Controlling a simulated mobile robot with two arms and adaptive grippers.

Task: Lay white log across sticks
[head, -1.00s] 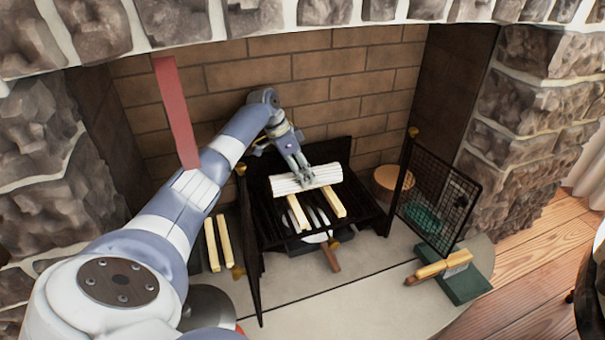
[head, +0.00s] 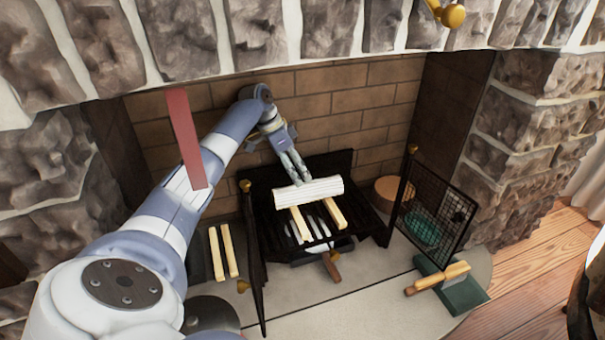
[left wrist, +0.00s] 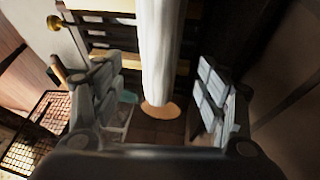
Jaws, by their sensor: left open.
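The white log (head: 308,192) lies across two pale sticks (head: 299,223) (head: 335,213) on the black fireplace grate (head: 278,212). The sticks stick out toward the front beneath it. My left gripper (head: 296,177) is open just above and behind the log. In the left wrist view the white log (left wrist: 160,45) runs between the two spread fingers (left wrist: 160,92), with a gap on each side. Whether the log touches both sticks along its underside is hidden. My right gripper is not in view.
Two more pale sticks (head: 222,252) lie left of the grate. A black mesh screen (head: 437,212) stands at its right, near a round wooden piece (head: 390,188). A wooden-handled brush (head: 440,277) rests on a green dustpan (head: 462,288). Brick walls and a stone surround enclose the space.

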